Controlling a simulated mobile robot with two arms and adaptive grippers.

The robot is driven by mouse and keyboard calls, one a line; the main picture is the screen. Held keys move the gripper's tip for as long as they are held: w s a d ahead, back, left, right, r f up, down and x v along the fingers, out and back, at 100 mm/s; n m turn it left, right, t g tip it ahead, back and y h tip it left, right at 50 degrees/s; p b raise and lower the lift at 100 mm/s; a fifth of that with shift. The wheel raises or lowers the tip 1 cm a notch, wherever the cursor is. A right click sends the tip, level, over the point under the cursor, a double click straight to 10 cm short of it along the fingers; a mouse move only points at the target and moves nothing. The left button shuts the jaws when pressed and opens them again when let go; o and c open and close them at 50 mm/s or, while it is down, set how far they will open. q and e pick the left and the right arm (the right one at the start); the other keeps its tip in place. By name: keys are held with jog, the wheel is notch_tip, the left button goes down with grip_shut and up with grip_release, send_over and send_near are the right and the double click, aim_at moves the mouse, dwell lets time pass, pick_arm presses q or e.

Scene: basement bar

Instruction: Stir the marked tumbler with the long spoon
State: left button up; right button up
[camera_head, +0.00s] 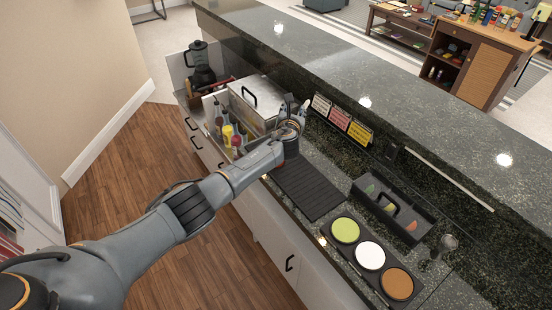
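My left gripper (296,106) is over the bar's work counter, beside the open bin of bottles. Its two fingers look apart, and I see nothing held between them. The wrist hides what lies directly under and behind it. My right gripper is not in view. I cannot pick out a marked tumbler for certain. A small clear or metallic vessel (447,243) stands at the right of the counter, too small to show a mark. I cannot make out the long spoon with certainty.
A black ribbed mat (308,187) lies below my wrist. A black caddy (392,207) and a tray with green, white and brown rounds (370,255) lie right of it. Colored cards (341,121) stand at the back ledge. A blender (201,62) stands far left. The raised bar top borders the back.

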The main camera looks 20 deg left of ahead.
pick_arm(q)
jog(key=v, duration=0.9)
jog(key=shift+s, duration=0.35)
